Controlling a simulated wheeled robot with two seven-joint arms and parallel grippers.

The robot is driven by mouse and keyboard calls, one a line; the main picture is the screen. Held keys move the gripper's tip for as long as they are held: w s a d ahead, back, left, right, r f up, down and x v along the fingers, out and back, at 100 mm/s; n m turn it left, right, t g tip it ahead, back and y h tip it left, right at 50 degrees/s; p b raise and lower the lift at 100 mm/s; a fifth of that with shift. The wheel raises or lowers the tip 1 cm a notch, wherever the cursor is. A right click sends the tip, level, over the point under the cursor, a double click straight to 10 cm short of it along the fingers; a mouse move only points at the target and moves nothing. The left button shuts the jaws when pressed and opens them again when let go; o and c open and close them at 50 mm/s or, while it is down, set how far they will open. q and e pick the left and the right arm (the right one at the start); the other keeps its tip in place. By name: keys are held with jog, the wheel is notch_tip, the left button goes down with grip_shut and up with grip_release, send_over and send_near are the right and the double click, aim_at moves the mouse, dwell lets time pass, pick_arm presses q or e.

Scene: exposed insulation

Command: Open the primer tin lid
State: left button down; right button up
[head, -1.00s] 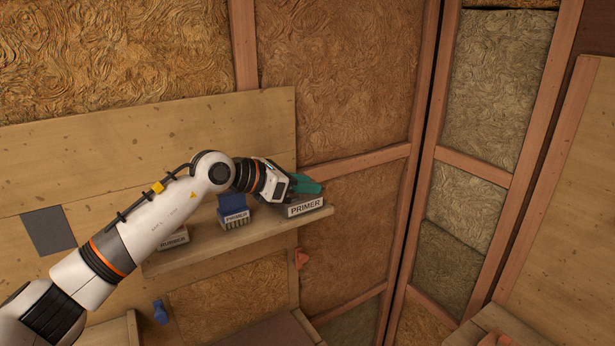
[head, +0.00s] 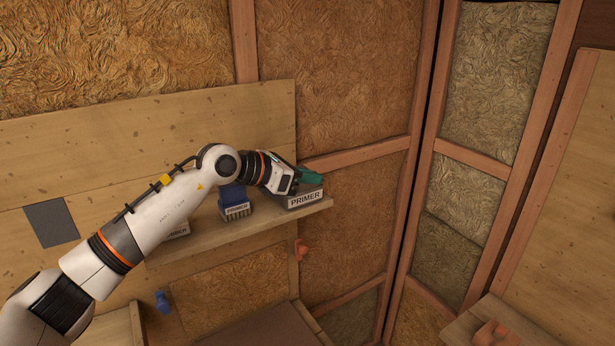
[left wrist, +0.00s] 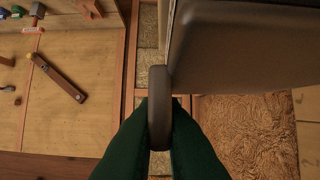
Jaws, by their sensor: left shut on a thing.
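The primer tin (head: 305,201) is a grey box with a white PRIMER label, at the right end of a wooden wall shelf (head: 240,232). My left gripper (head: 310,178) is at the top of the tin, its teal fingers over the upper edge. In the left wrist view, the green fingers of my left gripper (left wrist: 159,130) are shut on a thin, rounded grey tab (left wrist: 159,90). The tab adjoins a larger dark grey slab (left wrist: 245,45), seemingly the lid. My wrist hides part of the tin's top, and I cannot tell how far the lid is raised. My right gripper is out of view.
A blue labelled item (head: 235,201) stands left of the tin on the shelf. Another labelled box (head: 178,230) is partly behind my arm. An orange piece (head: 302,249) hangs below the shelf. A blue object (head: 162,302) is lower left. The wall corner is right.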

pick_arm(q)
jog(key=shift+w+a+r+n+g+h, duration=0.2)
jog(key=shift+r+n, duration=0.25)
jog(key=shift+r, duration=0.2)
jog(key=shift+w+a+r+n+g+h, duration=0.1)
jog(key=shift+w+r+n+g+h, duration=0.1)
jog(key=shift+r+n, duration=0.35)
jog(key=shift+w+a+r+n+g+h+p, duration=0.3)
jog(key=shift+r+n, duration=0.15)
jog(key=shift+r, duration=0.1)
jog(key=shift+w+a+r+n+g+h+p, duration=0.2)
jog(key=shift+w+r+n, duration=0.1)
jog(key=shift+r+n, duration=0.2)
jog(key=shift+w+a+r, duration=0.3)
jog(key=shift+w+r, duration=0.1)
jog(key=shift+r, duration=0.2)
jog(key=c, duration=1.7)
grip_release()
jog(key=shift+o, duration=0.9)
jog(key=shift+a+f, duration=0.1)
